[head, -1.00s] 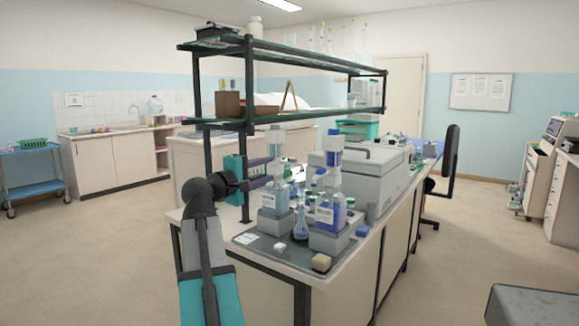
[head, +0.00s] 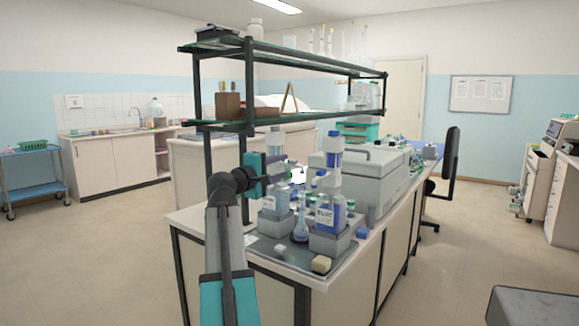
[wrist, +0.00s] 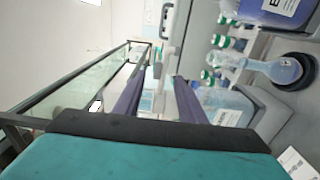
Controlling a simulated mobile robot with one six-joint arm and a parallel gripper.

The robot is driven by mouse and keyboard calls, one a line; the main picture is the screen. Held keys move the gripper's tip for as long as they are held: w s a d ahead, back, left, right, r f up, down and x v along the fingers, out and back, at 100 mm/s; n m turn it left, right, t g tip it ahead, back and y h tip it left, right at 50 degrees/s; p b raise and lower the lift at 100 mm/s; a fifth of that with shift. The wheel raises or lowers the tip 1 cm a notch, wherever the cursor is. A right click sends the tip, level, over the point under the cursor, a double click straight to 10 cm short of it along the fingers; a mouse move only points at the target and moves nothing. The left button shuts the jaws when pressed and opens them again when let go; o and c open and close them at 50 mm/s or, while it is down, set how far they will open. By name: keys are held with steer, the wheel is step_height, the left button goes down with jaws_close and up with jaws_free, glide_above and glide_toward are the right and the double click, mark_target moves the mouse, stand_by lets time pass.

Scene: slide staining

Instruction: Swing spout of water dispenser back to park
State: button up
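The water dispenser (head: 276,202) is likely the left of two dispenser bottles, a clear bottle with pale liquid in a grey holder. Its tall pale top rises behind my gripper. Its spout cannot be made out clearly. In the wrist view the bottle (wrist: 225,106) lies at the right, partly hidden by a finger. My gripper (head: 272,160) is beside the dispenser's upper part. In the wrist view its two purple fingers (wrist: 158,100) stand apart with a gap between them. Pale shapes show through the gap; I cannot tell whether they are dispenser parts. No contact is clear.
A second dispenser bottle (head: 328,214) with blue liquid stands to the right. A round flask (head: 301,228) stands between the bottles. A cork block (head: 321,264) lies at the tray's front. A shelf frame (head: 245,130) rises close behind my gripper. A grey machine (head: 360,175) stands behind.

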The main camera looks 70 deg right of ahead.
mark_target(291, 163)
steer(key=shift+x, duration=3.15)
